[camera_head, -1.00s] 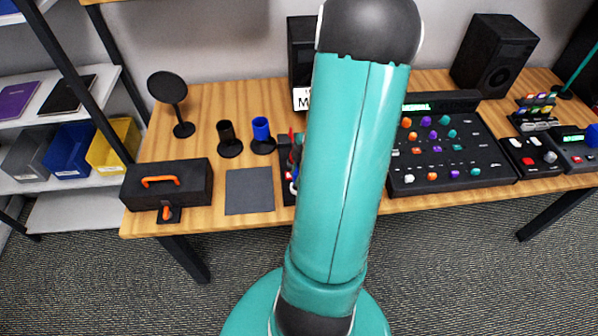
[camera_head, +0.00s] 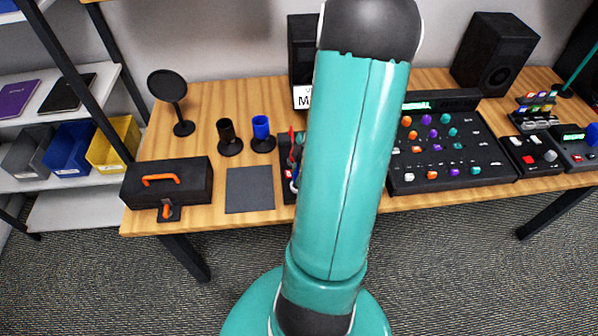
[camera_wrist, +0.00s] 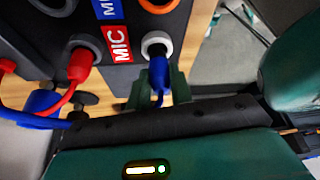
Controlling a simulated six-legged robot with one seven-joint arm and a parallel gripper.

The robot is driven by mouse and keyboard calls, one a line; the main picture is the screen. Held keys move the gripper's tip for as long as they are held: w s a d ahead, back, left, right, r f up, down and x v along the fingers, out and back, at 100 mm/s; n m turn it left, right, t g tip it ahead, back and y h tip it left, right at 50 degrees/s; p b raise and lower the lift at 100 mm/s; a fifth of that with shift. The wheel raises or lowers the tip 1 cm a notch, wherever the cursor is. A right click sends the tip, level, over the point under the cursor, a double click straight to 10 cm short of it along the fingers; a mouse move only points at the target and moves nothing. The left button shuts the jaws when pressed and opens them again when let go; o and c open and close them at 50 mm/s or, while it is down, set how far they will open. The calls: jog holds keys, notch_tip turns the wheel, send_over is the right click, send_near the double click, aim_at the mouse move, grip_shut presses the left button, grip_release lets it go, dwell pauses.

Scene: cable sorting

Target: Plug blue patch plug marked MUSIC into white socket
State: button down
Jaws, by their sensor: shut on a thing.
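In the wrist view, my gripper (camera_wrist: 155,92) is shut on the blue plug (camera_wrist: 158,72), one finger on each side of it. The plug's front end is at the lower edge of the white-ringed socket (camera_wrist: 158,41). I cannot tell whether it touches or enters the dark hole. A blue cable (camera_wrist: 160,99) runs from the plug's rear. The plug's own marking is not readable. A red label MIC (camera_wrist: 121,43) and a partly cut-off blue label (camera_wrist: 106,8) are on the panel. In the head view, my arm hides the gripper and most of the panel.
A red plug (camera_wrist: 80,65) sits in a socket left of the MIC label, its red cable curving left. A blue cable (camera_wrist: 30,120) lies below. An orange-ringed socket (camera_wrist: 158,4) is above. On the table, a mixer (camera_head: 450,150) stands right and a dark mat (camera_head: 250,190) left.

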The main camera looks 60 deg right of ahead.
jog(key=shift+f, duration=0.8)
dwell(0.9)
jog(key=c, duration=0.7)
grip_release()
jog(key=shift+r, duration=3.5)
